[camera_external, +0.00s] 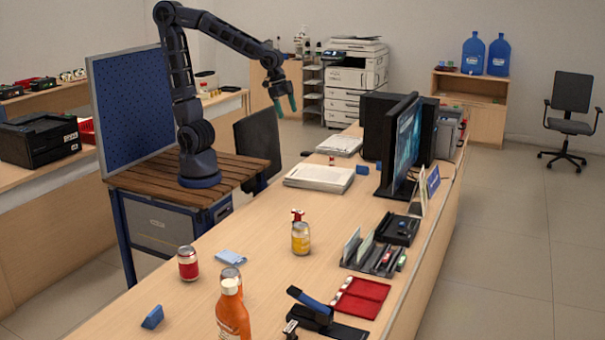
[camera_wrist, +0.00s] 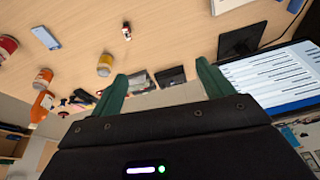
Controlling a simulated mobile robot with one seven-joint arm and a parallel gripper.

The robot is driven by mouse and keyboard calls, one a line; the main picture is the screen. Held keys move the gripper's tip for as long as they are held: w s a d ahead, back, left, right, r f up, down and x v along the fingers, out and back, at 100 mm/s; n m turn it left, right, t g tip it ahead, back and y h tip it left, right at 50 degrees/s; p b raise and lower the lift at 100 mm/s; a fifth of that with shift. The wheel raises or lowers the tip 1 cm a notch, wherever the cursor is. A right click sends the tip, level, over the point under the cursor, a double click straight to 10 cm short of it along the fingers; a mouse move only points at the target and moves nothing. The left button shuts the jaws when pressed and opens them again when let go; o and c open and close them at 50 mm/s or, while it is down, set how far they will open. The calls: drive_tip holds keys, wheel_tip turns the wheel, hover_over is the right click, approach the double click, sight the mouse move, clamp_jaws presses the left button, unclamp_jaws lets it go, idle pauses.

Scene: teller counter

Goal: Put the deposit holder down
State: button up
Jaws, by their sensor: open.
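My gripper (camera_external: 285,103) is raised high above the counter (camera_external: 265,260), with its green fingers apart and nothing between them. Its spread fingers also show in the wrist view (camera_wrist: 162,72). A dark grey holder with upright slips (camera_external: 372,254), which looks like the deposit holder, stands on the right part of the counter, in front of a black tray (camera_external: 397,229). It is well apart from my gripper. In the wrist view the holder (camera_wrist: 139,83) shows small, partly hidden behind the gripper body and fingers.
A monitor (camera_external: 403,148) stands on the right side. Paper stacks (camera_external: 318,178), a yellow can (camera_external: 300,240), a red can (camera_external: 188,264), an orange bottle (camera_external: 232,318), a stapler (camera_external: 315,312) and a red tray (camera_external: 361,297) are on the counter. The counter's middle left is mostly clear.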

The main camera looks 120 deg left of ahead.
drive_tip(key=s+d+r, duration=0.1)
drive_tip(key=s+d, duration=0.3)
drive_tip(key=s, duration=0.4)
drive_tip(key=s+d+r+n+t, duration=0.1)
drive_tip(key=s+d+r, duration=0.1)
drive_tip(key=s+d, duration=0.3)
drive_tip(key=s, duration=0.2)
drive_tip(key=shift+s+d, duration=0.3)
drive_tip(key=shift+s, duration=0.1)
drive_tip(key=shift+r, duration=0.1)
drive_tip(key=o, duration=0.4)
drive_tip(key=shift+o, duration=0.2)
